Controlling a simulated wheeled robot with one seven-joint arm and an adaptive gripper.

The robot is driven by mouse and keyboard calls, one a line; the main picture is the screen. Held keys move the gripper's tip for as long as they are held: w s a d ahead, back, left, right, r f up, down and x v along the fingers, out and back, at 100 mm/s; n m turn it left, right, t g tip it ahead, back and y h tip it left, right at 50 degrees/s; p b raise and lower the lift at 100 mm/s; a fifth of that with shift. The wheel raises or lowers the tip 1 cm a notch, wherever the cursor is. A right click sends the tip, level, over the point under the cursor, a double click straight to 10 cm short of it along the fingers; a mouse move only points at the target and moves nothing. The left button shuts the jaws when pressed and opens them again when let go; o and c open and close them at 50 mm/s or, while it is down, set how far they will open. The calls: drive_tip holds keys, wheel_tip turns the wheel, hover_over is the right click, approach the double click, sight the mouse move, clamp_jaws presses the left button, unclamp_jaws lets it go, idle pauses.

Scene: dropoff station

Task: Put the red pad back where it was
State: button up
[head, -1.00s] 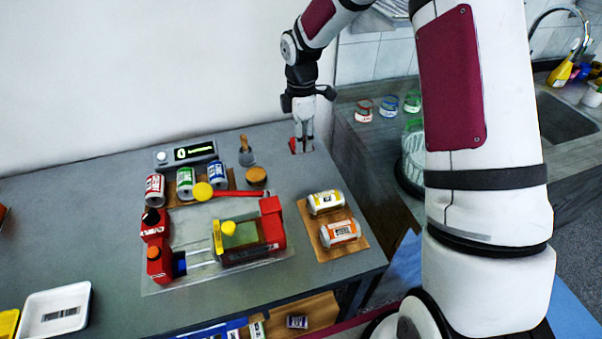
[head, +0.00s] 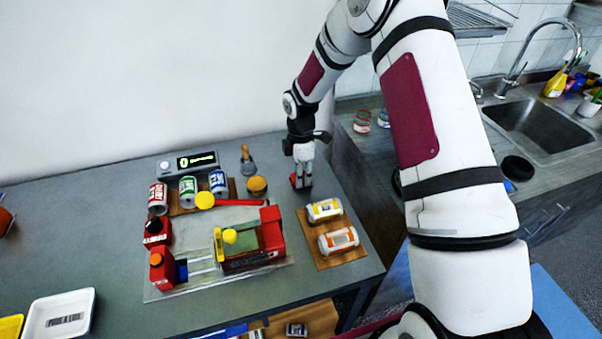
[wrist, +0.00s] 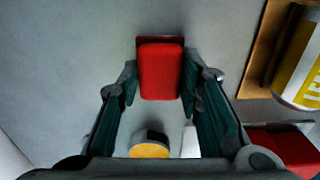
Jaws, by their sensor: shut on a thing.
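The red pad (wrist: 160,72) is a small block with rounded edges, between the fingers of my gripper (wrist: 160,88) in the wrist view. My gripper is shut on it. A darker red strip (wrist: 160,39) shows along the pad's far edge; I cannot tell if it is part of the pad or a mark under it. In the head view my gripper (head: 302,174) points down over the right back part of the grey table (head: 110,200), with a little of the pad (head: 295,182) showing at its tips. I cannot tell whether the pad touches the table.
A brown board (head: 345,259) with two lying cans is in front of the gripper. A red machine (head: 268,232) stands to the left front. A yellow-topped round pot (head: 257,185) and a brush (head: 246,158) stand left. The table's right edge is near.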

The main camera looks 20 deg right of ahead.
drive_tip(key=shift+f, duration=0.1)
drive_tip(key=o, duration=1.2)
